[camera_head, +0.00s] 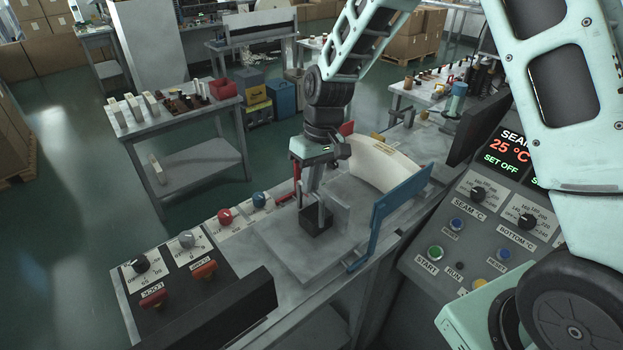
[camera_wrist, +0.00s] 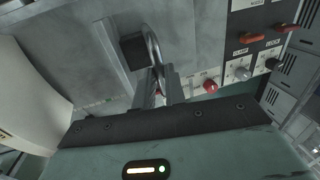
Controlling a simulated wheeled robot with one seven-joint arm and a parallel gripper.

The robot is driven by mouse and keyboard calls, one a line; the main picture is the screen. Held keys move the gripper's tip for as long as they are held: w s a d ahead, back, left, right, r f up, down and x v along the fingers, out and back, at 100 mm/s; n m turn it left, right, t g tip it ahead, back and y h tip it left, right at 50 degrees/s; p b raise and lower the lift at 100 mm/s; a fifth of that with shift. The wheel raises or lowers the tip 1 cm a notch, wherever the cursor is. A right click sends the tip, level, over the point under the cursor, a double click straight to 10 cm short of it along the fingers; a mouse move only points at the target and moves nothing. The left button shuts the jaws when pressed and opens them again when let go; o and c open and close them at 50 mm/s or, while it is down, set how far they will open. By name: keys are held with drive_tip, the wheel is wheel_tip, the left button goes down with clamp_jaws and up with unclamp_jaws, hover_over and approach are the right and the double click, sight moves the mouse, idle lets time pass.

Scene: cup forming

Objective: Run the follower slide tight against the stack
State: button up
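The follower slide appears to be the dark block (camera_head: 316,219) with a grey loop handle, low on the grey bench plate. In the wrist view the block (camera_wrist: 133,47) is at the top, with the handle (camera_wrist: 153,42) beside it. My gripper (camera_head: 321,204) points down over the block. In the wrist view my gripper's fingers (camera_wrist: 161,74) are close together at the handle's near end and look shut on it; the contact is partly hidden. The stack appears to be the pale curved sheets (camera_head: 377,162) behind and right of the block, apart from it. It also shows in the wrist view (camera_wrist: 28,108).
A blue upright plate (camera_head: 398,207) stands right of the slide. A control console (camera_head: 480,225) is at right. Bare grey plate (camera_head: 290,250) lies in front of the block.

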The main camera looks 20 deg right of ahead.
drive_tip(key=shift+d, duration=0.1)
clamp_jaws()
drive_tip(key=w+d, duration=0.2)
drive_tip(key=d, duration=0.6)
drive_tip(key=w+d+b, duration=0.1)
drive_tip(key=w+d, duration=0.2)
drive_tip(key=d, duration=0.6)
drive_tip(key=shift+w, duration=0.35)
drive_tip(key=shift+r, duration=0.1)
drive_tip(key=o, duration=0.7)
unclamp_jaws()
drive_tip(key=d+r+b, duration=0.1)
drive_tip(key=r, duration=0.4)
drive_tip(key=d+r+b, duration=0.1)
drive_tip(key=r+b, duration=0.1)
drive_tip(key=r, duration=0.4)
drive_tip(key=w+d+r+b, duration=0.1)
drive_tip(key=r, duration=0.5)
drive_tip(key=shift+d, duration=0.15)
